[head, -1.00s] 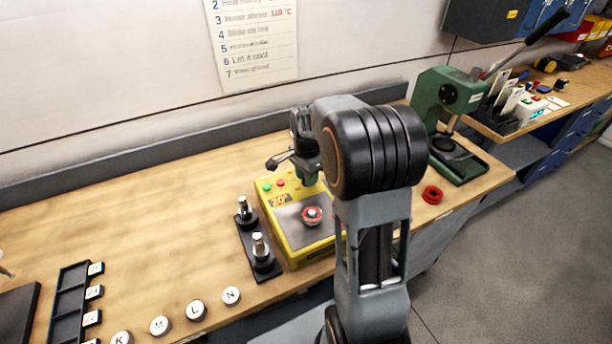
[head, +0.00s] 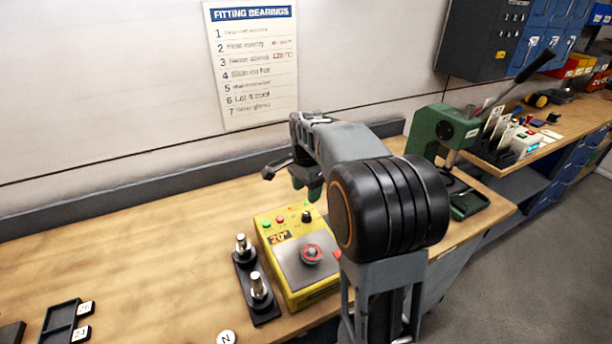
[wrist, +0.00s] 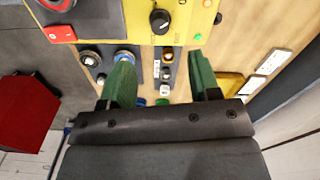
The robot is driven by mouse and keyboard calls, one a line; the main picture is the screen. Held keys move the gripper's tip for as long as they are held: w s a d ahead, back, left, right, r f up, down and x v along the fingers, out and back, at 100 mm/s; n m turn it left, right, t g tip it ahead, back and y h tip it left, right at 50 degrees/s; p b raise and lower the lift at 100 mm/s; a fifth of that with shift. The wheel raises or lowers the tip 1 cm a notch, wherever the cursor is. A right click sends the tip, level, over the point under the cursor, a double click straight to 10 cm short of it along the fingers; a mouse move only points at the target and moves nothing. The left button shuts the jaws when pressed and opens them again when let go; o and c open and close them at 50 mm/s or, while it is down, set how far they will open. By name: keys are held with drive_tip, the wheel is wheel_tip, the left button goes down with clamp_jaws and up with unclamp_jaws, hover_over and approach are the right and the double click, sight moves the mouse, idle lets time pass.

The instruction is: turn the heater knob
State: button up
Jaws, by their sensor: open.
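The yellow heater (head: 284,268) stands on the bench with a 20° display and a red-and-metal ring on its grey plate. Its black knob (head: 306,216) shows at the far right corner, beside small coloured lights. In the wrist view the knob (wrist: 160,21) is at top centre on the yellow panel (wrist: 137,12), with a white pointer mark. My gripper (head: 308,190) is above and behind the knob in the head view, apart from it.
A black stand with two metal posts (head: 256,285) is left of the heater. A green press (head: 436,132) stands to the right. A wall sheet (head: 252,65) lists numbered steps.

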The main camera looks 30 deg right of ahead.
drive_tip(key=shift+r, duration=2.55)
